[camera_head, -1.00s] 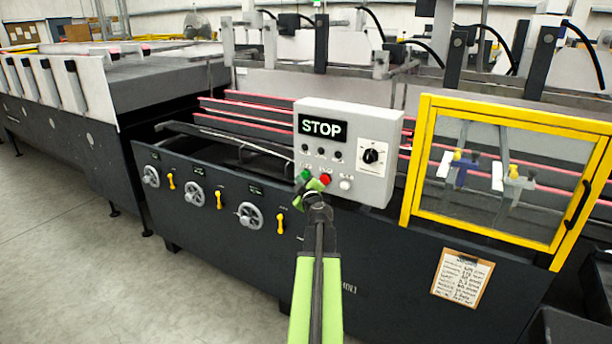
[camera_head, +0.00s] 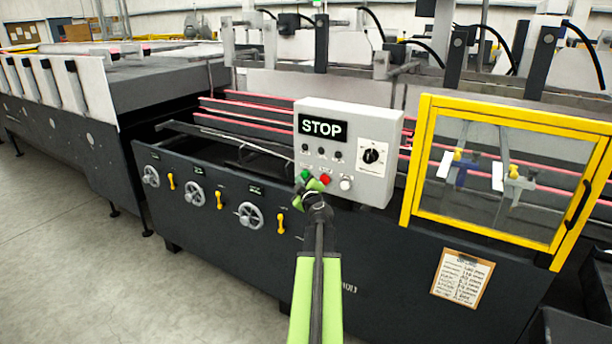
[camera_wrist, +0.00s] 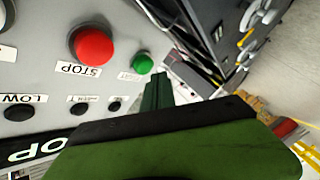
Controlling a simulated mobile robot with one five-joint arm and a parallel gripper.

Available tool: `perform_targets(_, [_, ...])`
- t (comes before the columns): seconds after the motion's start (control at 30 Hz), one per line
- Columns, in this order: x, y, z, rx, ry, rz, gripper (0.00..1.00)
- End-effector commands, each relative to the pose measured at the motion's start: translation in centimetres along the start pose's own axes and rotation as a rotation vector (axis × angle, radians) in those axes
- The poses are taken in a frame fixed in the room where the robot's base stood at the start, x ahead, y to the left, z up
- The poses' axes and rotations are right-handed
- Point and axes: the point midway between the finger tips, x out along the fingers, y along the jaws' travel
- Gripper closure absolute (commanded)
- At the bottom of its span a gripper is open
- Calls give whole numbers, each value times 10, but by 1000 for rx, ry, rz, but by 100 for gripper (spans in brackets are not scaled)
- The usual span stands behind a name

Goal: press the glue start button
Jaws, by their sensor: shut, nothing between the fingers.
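The grey control box (camera_head: 370,187) stands on the machine's front with a display (camera_head: 320,127) reading STOP. A green button (camera_head: 305,174) sits at the left of its lower row. In the wrist view the green button (camera_wrist: 142,64) is in clear sight, with a small label beside it too faint to read surely. The red button (camera_wrist: 91,46) beside it is labelled STOP. My gripper (camera_head: 315,186) is shut and empty, its tips just below the green and red buttons. In the wrist view my gripper's tip (camera_wrist: 158,90) is close to the green button; I cannot tell whether they touch.
A white button (camera_head: 346,184) and a black rotary knob (camera_head: 371,156) are on the same box. A yellow-framed guard door (camera_head: 412,165) stands to the right. Handwheels (camera_head: 250,215) and yellow levers line the panel at left. Open floor lies at the lower left.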

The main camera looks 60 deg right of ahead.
Motion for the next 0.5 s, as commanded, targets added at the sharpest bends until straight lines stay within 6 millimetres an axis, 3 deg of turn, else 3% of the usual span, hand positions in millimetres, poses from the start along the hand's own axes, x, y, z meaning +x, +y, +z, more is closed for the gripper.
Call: perform_targets(0.5, [4,3,3,0,0,0,100])
